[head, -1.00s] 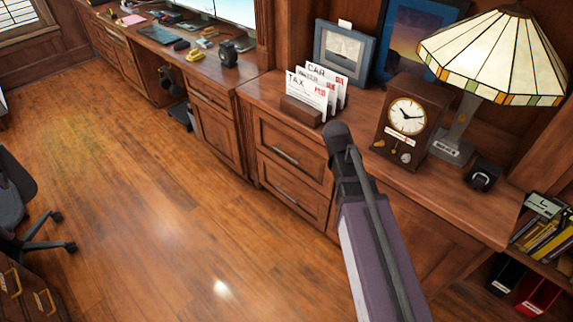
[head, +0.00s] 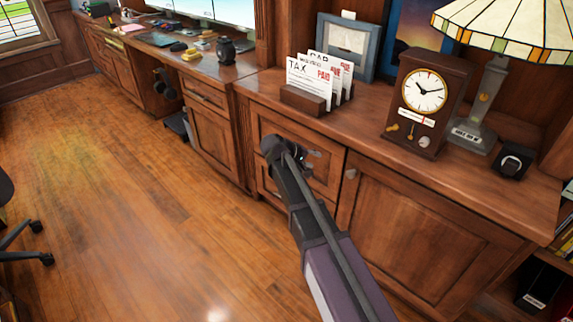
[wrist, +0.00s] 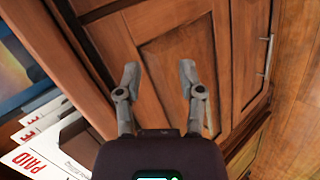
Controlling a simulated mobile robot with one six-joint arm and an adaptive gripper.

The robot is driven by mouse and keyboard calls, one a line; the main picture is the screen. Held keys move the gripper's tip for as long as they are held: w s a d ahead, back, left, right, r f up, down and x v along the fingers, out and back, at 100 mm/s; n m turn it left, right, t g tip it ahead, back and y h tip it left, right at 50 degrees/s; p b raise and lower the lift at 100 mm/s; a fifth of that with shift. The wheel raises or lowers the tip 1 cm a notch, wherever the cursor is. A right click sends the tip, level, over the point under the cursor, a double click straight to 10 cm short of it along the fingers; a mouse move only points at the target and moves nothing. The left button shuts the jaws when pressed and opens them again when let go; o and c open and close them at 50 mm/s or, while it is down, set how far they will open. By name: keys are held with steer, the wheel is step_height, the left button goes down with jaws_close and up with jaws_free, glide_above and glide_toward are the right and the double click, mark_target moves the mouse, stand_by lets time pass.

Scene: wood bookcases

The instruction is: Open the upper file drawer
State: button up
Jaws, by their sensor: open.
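The upper file drawer (head: 266,124) is shut, under the countertop in the head view. My arm crosses in front of it and hides its handle there. The wooden drawer front (wrist: 180,65) lies beyond my fingers in the wrist view. The lower drawer (wrist: 250,50) has a bar handle (wrist: 266,55) at the right of the wrist view. I cannot tell whether my fingers touch the wood.
A letter holder (head: 303,99), a clock (head: 422,95) and a lamp (head: 476,125) stand on the countertop (head: 365,135). A cabinet door (head: 430,220) is right of the drawers. The floor (head: 130,190) in front is clear; an office chair (head: 35,227) is at the left.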

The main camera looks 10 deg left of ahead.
steer(key=w+a+f+n+t+b, duration=0.2)
steer(key=w+a+f+t+b, duration=0.1)
steer(key=a+b, duration=0.4)
steer(key=w+a+f+n+t+h+b, duration=0.1)
steer(key=a+f+b, duration=0.5)
steer(key=a, duration=0.6)
steer(key=w+n+t+b, duration=0.1)
steer(key=w+t+b, duration=0.1)
steer(key=shift+w+a, duration=0.15)
steer(key=shift+w, duration=0.25)
steer(key=shift+w, duration=0.15)
steer(key=b+x, duration=0.3)
steer(key=x, duration=1)
steer(key=shift+w+d, duration=0.15)
steer(key=shift+d, duration=0.2)
jaws_close()
steer(key=shift+d, duration=0.2)
